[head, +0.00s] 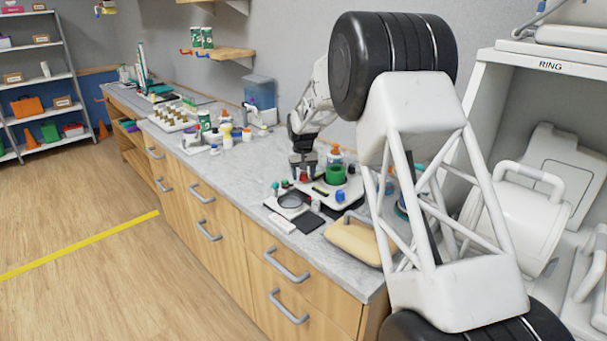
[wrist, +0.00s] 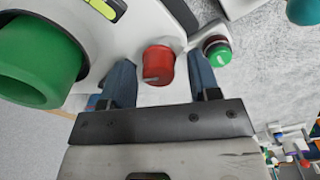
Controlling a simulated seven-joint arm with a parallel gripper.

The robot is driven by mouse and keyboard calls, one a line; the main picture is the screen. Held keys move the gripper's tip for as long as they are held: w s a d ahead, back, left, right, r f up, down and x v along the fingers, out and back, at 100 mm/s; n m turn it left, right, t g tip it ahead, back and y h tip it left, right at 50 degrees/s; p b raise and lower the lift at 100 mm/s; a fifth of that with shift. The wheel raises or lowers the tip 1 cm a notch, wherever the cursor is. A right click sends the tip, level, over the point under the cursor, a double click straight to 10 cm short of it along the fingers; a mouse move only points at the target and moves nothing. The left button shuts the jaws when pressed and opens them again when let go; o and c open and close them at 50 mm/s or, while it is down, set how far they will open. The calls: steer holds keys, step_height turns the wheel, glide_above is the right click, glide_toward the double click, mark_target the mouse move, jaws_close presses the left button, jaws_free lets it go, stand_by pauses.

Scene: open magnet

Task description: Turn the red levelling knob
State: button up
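The red levelling knob (wrist: 159,65) shows in the wrist view near the top middle, on the edge of a white device base (wrist: 140,30). It is a small round red cap with a pale mark on its side. My gripper (wrist: 163,75) is open, with one blue-grey finger to each side of the knob. A gap shows between the knob and each finger. In the head view my gripper (head: 303,165) is small, over the bench beside the device, and a small red knob (head: 304,177) shows just below it.
A green cylinder (wrist: 38,60) stands on the device left of the knob. In the head view a round dish (head: 290,201), a dark pad (head: 307,222) and a tan block (head: 355,240) lie in front.

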mark_target(303, 174)
stand_by(0.3)
steer(key=shift+s+a+r, duration=0.1)
steer(key=shift+r, duration=3.8)
